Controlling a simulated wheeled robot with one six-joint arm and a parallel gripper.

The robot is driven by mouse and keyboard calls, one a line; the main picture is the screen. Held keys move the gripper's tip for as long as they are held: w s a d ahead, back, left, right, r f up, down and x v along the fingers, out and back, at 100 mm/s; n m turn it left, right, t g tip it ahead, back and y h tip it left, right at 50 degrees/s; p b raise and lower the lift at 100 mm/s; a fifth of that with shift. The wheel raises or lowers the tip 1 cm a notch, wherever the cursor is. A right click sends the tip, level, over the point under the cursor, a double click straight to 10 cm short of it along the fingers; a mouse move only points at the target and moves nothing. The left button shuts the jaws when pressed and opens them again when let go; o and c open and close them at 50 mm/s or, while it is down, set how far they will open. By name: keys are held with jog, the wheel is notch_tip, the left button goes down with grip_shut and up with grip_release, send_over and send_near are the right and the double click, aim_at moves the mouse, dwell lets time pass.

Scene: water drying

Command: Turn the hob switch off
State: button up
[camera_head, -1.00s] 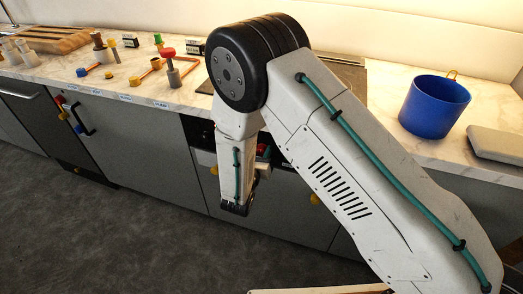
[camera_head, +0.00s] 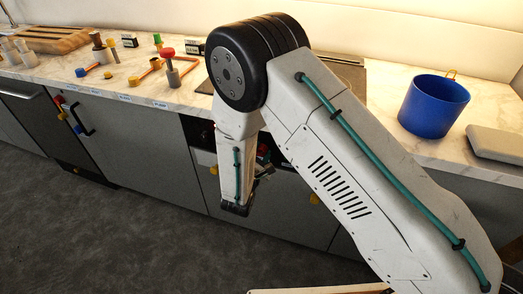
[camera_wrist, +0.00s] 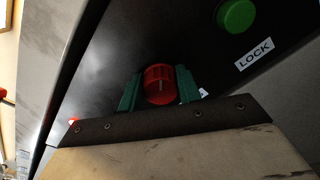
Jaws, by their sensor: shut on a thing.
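The hob switch is a round red knob (camera_wrist: 159,84) on a dark panel, seen in the middle of the wrist view. A short line mark on its face points roughly up and down in that view. My gripper (camera_wrist: 160,88) has its two green fingers on either side of the knob and is shut on it. In the head view my arm hides the knob and most of the gripper (camera_head: 262,165) at the cabinet front. The hob (camera_head: 345,75) is partly seen on the counter behind my arm.
A green button (camera_wrist: 236,15) beside a LOCK label (camera_wrist: 253,54) sits on the same panel. A blue pot (camera_head: 433,107) stands on the counter at right. Valve-like parts, including a red-topped one (camera_head: 169,66), stand at left. The floor in front is clear.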

jog(key=m, duration=0.4)
jog(key=shift+d+f+m, duration=0.1)
jog(key=shift+m, duration=2.1)
jog(key=o, duration=1)
jog(key=shift+c, duration=0.2)
jog(key=v, duration=0.8)
